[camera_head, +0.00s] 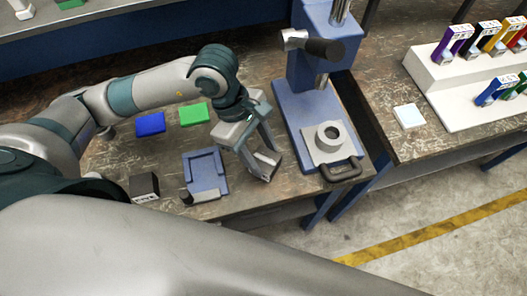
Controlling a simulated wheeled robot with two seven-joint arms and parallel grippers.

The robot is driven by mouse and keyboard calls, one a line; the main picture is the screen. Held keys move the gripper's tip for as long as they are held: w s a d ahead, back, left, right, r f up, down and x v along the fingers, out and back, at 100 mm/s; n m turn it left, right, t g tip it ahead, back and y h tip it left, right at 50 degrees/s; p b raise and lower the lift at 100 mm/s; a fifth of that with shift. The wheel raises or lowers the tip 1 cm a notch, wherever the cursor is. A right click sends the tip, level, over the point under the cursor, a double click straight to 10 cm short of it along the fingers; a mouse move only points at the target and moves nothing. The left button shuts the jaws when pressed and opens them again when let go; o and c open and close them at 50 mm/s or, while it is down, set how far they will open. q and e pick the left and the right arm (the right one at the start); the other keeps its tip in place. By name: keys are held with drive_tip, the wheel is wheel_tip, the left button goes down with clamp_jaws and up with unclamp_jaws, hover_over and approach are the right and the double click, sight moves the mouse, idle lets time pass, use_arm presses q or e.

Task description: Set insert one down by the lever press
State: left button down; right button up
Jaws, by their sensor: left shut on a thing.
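My left gripper (264,165) points down over the workbench, just left of the lever press (299,118). It is shut on a small part, which I take to be insert one. The fingers largely hide this part, so its shape and any contact with the bench are unclear. The press is blue, with a dark-handled lever at the top. On its base is a pale plate with a metal ring (328,137) and a dark front handle (341,170). My right gripper is not in view.
A blue fixture (205,175) lies left of the gripper, with a dark box (144,187) beside it. Blue (150,123) and green (194,114) squares lie behind. On the right bench, a white rack (447,85) holds several coloured items; a pale square (408,116) lies nearby.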

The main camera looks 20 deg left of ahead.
sight(258, 156)
use_arm(q)
drive_tip(key=shift+f+p, duration=0.8)
drive_tip(key=shift+f, duration=1.1)
drive_tip(key=shift+f, duration=0.2)
drive_tip(key=c, duration=0.9)
unclamp_jaws()
